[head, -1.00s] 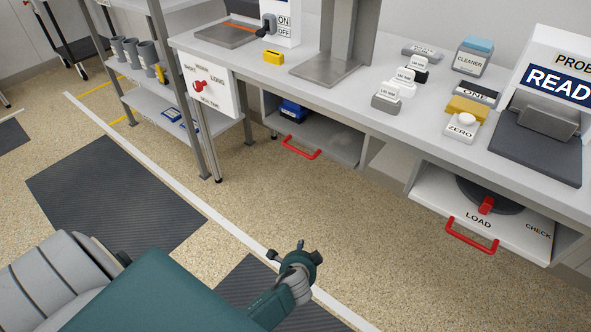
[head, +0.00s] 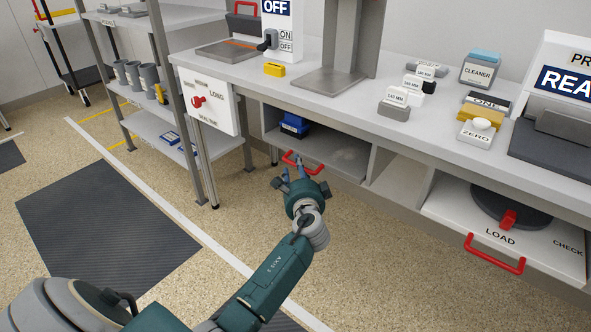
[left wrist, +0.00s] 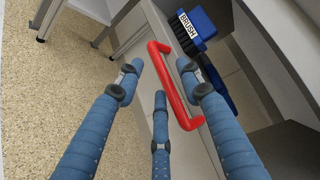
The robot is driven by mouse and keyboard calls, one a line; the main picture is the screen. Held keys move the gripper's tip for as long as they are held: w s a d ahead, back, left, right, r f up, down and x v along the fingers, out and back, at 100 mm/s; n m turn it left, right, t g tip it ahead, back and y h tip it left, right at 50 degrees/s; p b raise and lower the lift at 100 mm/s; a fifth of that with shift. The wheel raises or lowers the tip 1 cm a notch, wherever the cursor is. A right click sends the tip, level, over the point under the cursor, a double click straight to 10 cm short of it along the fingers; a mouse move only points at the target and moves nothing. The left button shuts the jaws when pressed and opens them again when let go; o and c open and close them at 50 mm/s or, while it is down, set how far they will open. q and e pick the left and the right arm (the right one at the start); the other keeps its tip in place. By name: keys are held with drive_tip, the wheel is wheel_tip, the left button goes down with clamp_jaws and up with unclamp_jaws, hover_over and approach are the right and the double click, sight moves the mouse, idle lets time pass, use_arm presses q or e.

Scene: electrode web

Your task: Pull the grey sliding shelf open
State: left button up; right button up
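The grey sliding shelf (head: 343,157) sits in the left bay under the bench, with a red handle (head: 289,158) on its front. In the left wrist view, the red handle (left wrist: 168,72) runs between the spread blue fingers. My left gripper (head: 301,172) is open at the handle, and its fingers overlap the handle in the head view. In the left wrist view, my left gripper (left wrist: 160,85) shows two fingers on either side and a third below. I cannot tell whether any finger touches the handle. My right gripper is not in view.
A blue brush (left wrist: 190,28) lies on the shelf. A white LOAD tray (head: 545,248) with its own red handle (head: 494,254) is at the right. A metal rack (head: 150,120) stands at the left. The floor in front of the bench is clear.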

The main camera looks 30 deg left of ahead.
use_arm(q)
drive_tip(key=shift+x, duration=1.2)
clamp_jaws()
